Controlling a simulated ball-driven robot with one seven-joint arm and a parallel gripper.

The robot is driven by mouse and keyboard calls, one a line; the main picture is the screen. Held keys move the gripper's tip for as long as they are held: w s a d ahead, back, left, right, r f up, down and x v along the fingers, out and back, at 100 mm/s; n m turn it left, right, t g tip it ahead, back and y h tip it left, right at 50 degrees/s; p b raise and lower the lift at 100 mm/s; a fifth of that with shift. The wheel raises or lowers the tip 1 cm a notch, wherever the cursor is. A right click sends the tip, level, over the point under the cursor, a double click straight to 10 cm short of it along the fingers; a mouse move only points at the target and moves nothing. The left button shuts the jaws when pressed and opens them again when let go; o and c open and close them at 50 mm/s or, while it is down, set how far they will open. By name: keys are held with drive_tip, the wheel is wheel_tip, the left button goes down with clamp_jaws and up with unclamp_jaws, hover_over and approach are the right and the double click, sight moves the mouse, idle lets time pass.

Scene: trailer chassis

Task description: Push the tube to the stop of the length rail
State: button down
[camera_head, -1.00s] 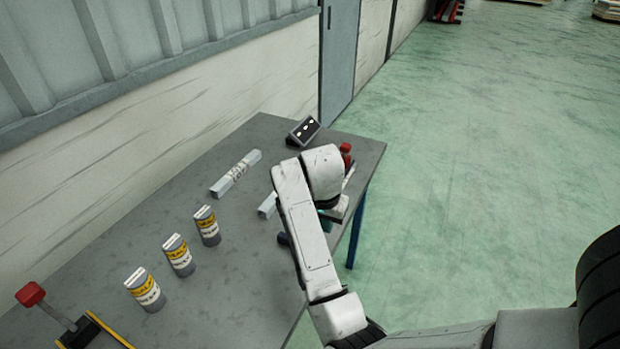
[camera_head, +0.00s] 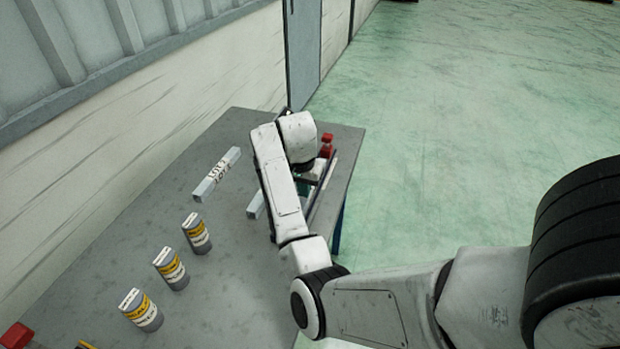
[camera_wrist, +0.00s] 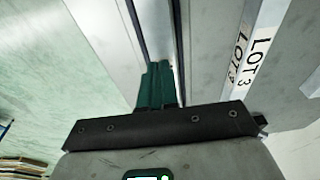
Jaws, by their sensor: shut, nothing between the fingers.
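My gripper shows in the wrist view as dark green fingers (camera_wrist: 158,85), closed together with nothing between them. The fingers are over or at the dark-grooved length rail (camera_wrist: 158,25), which runs away from them; I cannot tell if they touch it. A pale square tube marked LOT 3 (camera_wrist: 252,55) lies right of the rail, apart from the fingers. In the head view, a labelled tube (camera_head: 217,175) lies on the table, and another tube (camera_head: 254,205) is partly hidden by my arm. The rail (camera_head: 324,188) lies along the table's right side.
The grey table (camera_head: 110,250) carries several grey cans with yellow and white labels (camera_head: 170,268). A red part (camera_head: 327,146) stands at the rail's far end. A red knob (camera_head: 15,336) is at the bottom left. Green floor (camera_head: 440,150) is open to the right.

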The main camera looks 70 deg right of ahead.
drive_tip(key=d+p, duration=0.1)
drive_tip(key=d, duration=0.4)
drive_tip(key=shift+w, duration=0.2)
drive_tip(key=shift+s+f, duration=0.1)
drive_tip(key=shift+f, duration=0.75)
